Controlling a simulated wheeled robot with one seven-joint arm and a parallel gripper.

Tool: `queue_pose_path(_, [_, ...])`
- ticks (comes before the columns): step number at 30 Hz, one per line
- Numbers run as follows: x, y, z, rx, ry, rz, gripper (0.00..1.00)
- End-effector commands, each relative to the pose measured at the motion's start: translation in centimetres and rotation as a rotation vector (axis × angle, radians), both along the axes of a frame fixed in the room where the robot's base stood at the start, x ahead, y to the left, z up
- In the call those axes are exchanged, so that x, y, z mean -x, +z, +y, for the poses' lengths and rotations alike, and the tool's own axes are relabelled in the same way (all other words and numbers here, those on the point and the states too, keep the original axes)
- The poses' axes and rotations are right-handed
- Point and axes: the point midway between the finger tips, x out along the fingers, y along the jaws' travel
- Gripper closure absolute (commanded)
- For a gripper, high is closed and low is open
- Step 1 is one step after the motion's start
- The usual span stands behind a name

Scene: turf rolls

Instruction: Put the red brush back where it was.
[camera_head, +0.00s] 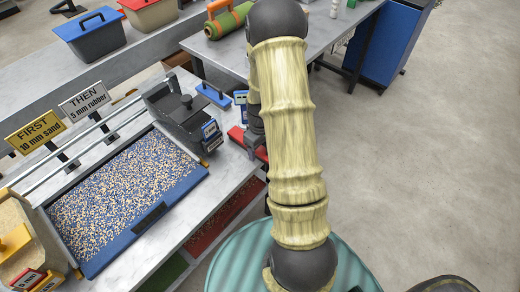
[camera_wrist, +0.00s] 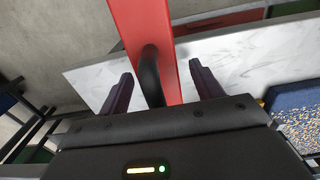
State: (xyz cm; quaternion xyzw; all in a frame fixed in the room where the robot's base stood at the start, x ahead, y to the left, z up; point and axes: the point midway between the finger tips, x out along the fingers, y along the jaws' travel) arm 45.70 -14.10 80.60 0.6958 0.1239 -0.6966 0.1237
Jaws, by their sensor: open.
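The red brush (camera_wrist: 143,30) shows in the wrist view as a long red bar with a black loop handle (camera_wrist: 150,75). In the head view the red brush (camera_head: 237,136) lies at the right edge of the marble-topped bench, partly hidden by my arm. My gripper (camera_wrist: 162,85) is open, with one finger on each side of the black handle. I cannot tell whether either finger touches it. In the head view my gripper (camera_head: 254,138) is mostly hidden beside my arm, at the brush.
A blue brush (camera_head: 213,95) lies behind the red one. A grey hopper (camera_head: 183,112) stands at the end of a blue-framed tray (camera_head: 110,252) of speckled granules. Signs (camera_head: 35,132) stand along its rails. Bins and a green roll (camera_head: 229,21) are behind. Open floor lies to the right.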

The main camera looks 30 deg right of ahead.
Motion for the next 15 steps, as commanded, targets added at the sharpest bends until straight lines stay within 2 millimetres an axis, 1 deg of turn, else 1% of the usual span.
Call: queue_pose_path(15, [-0.1,9.3,-0.1,0.001,-0.002,-0.005,0.35])
